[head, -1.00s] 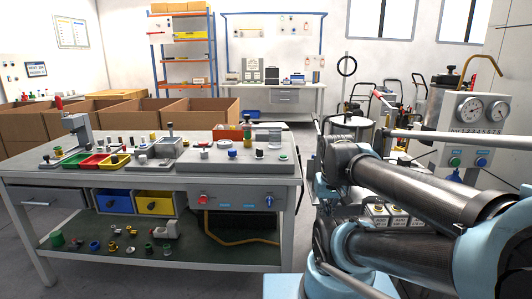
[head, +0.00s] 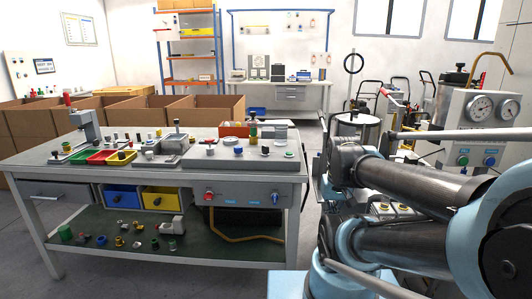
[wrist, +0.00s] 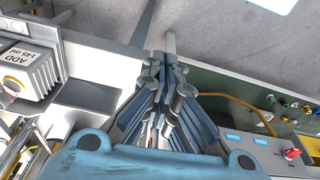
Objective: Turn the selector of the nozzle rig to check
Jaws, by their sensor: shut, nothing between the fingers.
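No label I can read marks the nozzle rig or its selector. The workbench's front panel (head: 240,188) carries a red knob (head: 208,196) at its left and a blue knob (head: 275,197) at its right. The red knob also shows in the wrist view (wrist: 291,153), at the lower right; the blue one cannot be made out there. The gauge panel (head: 466,131) at the right has a green knob (head: 463,160) and a blue one beside it. My gripper (wrist: 166,62) is shut and empty, pointing up the wrist view, apart from these knobs. I cannot make it out in the head view.
Small fixtures and coloured trays (head: 90,157) cover the workbench top (head: 45,164). A box labelled "ADD 145 ml" (wrist: 28,72) stands left of my gripper in the wrist view. Cardboard boxes (head: 205,115) line the left. Floor is open left of the workbench.

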